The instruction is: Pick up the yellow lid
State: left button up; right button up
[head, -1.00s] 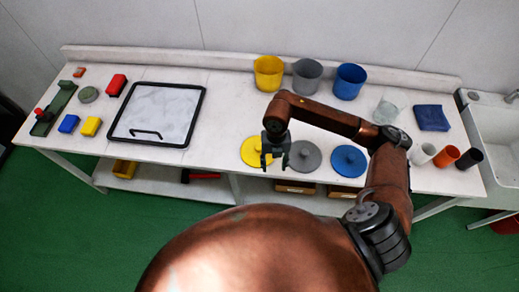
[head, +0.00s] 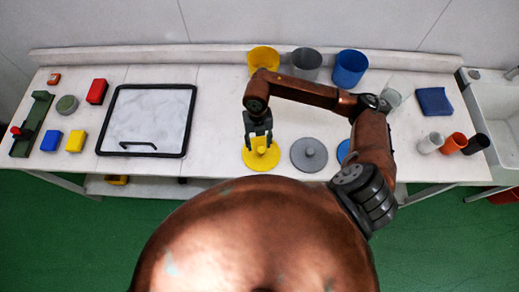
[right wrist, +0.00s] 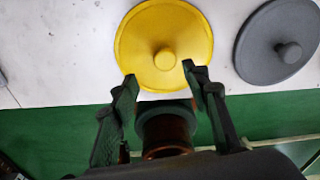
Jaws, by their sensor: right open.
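The yellow lid (head: 262,159) is a flat round disc with a centre knob. It lies on the table near the front edge, left of the grey lid. My right gripper (head: 258,141) is open and empty, above the yellow lid in the head view. In the right wrist view the lid (right wrist: 150,32) is beyond the two spread fingers (right wrist: 158,75), its knob roughly between them and apart from both. How high the fingers are above the knob is hard to tell. My left gripper is not in view.
The grey lid (head: 309,154) lies close on the right, and the blue lid (head: 343,151) is partly hidden by my arm. Yellow (head: 263,60), grey (head: 306,64) and blue (head: 350,69) buckets stand behind. A black-framed tray (head: 148,120) is to the left, with clear table between.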

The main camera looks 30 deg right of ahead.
aim_at(261, 149)
jog(key=f, duration=0.1)
jog(key=d+f, duration=0.1)
jog(key=f, duration=0.1)
jog(key=shift+f+p, duration=0.25)
jog(key=shift+p, duration=0.1)
jog(key=shift+s+f, duration=0.2)
jog(key=shift+f, duration=0.85)
jog(key=c, duration=0.6)
jog(key=shift+c, duration=1.4)
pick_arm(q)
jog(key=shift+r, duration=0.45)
pick_arm(e)
grip_shut()
